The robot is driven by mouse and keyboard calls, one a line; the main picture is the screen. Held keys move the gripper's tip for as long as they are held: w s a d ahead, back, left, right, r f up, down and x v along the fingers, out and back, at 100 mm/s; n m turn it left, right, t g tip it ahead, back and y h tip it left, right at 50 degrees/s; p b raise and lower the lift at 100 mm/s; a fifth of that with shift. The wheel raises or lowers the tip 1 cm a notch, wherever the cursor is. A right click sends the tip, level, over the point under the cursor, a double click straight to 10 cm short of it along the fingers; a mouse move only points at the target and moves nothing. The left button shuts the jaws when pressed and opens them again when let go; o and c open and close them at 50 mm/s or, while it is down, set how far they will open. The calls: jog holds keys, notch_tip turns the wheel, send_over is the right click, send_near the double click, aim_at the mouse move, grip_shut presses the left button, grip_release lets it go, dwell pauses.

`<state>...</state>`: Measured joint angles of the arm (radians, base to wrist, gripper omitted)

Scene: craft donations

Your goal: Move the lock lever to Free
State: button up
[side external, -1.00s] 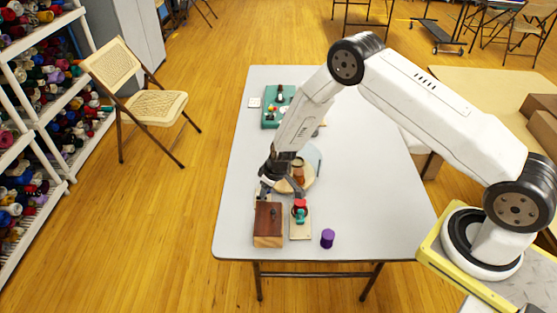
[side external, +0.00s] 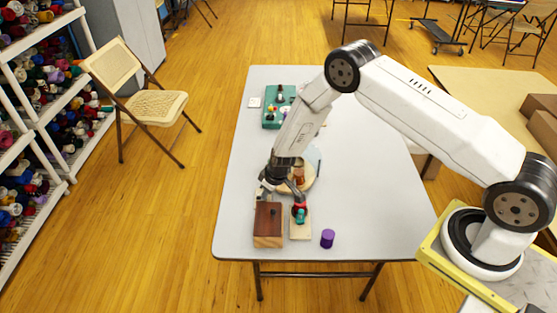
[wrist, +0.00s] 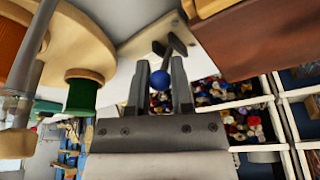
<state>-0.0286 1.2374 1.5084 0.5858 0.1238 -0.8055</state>
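In the wrist view a dark lever (wrist: 177,45) with a blue ball knob (wrist: 160,80) stands on a pale plate (wrist: 139,49). I take it to be the lock lever; no Free marking is legible. My gripper (wrist: 160,72) is open, its two fingers on either side of the blue knob. Whether they touch it I cannot tell. In the side view my gripper (side external: 279,190) is low over the near part of the table, just behind the brown wooden box (side external: 268,225). There the gripper hides the lever.
A round wooden stand (wrist: 85,40) with orange and green spools is close on the left in the wrist view. On the table (side external: 375,190) are a cream board (side external: 301,232) with a red and teal piece, a purple spool (side external: 327,238) and a teal case (side external: 270,121). The table's right side is clear.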

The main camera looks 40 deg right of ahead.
grip_shut()
jog(key=shift+w+a, duration=0.1)
